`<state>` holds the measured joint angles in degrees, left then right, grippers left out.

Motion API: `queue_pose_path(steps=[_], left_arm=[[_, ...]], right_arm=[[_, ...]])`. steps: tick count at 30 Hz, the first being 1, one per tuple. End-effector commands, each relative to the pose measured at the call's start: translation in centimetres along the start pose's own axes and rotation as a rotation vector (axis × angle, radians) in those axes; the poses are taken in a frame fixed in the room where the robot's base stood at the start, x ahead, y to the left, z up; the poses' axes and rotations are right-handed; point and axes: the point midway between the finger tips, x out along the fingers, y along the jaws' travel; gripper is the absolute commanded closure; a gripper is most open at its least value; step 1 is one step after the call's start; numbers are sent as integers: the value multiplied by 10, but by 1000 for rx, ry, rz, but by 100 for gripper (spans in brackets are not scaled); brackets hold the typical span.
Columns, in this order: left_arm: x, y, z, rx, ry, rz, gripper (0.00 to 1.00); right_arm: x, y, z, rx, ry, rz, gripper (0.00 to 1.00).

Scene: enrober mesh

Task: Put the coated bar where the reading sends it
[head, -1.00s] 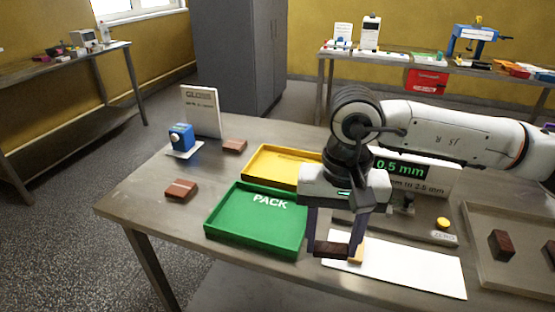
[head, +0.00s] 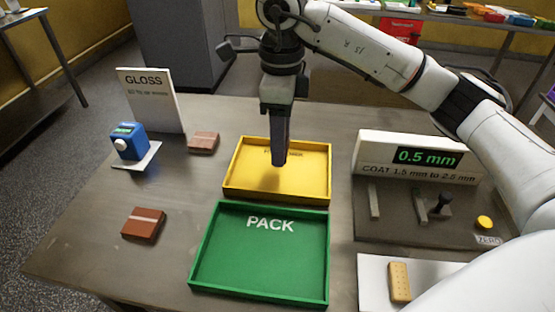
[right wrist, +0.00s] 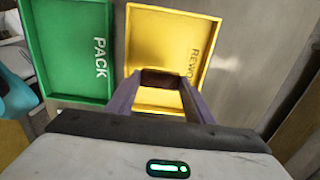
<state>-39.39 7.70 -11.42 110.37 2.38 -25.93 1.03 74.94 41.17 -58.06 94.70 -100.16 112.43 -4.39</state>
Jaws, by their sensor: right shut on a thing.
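My right gripper (head: 279,160) is over the yellow tray (head: 231,167), pointing down, its fingers seen edge-on. In the right wrist view it (right wrist: 160,90) is shut on the dark coated bar (right wrist: 161,74), which spans between the fingertips above the yellow tray (right wrist: 209,30). That tray's label is partly hidden and reads "REWO". I cannot tell how far the bar is above the tray floor. The green PACK tray (head: 323,250) is empty, in front of the yellow one. The gauge display (head: 427,157) reads 0.5 mm, above "COAT 1.5 mm to 2.5 mm". My left gripper is out of view.
A tan bar (head: 399,282) lies on a white sheet (head: 373,277) at front right. A yellow ZERO button (head: 484,222) is on the gauge base. Two brown bars (head: 143,223) (head: 203,142), a blue gloss meter (head: 128,141) and a GLOSS sign (head: 151,100) stand left.

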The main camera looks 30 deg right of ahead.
Motion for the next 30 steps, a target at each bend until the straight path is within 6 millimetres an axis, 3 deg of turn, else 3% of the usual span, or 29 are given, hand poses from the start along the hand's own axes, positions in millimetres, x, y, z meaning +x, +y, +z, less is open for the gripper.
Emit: queue_pose_path(steps=[14,25,26,27,29,30], left_arm=[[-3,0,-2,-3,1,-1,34],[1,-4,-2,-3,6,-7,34],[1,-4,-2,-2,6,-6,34],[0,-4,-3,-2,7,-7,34],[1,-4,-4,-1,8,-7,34],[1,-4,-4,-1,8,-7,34]], right_arm=[[53,0,0,-3,1,-1,65],[60,0,0,-3,-1,-2,65],[59,0,0,-3,-1,-2,51],[58,0,0,-3,-1,-2,44],[58,0,0,-3,-1,-2,34],[58,0,0,-3,-1,-2,34]])
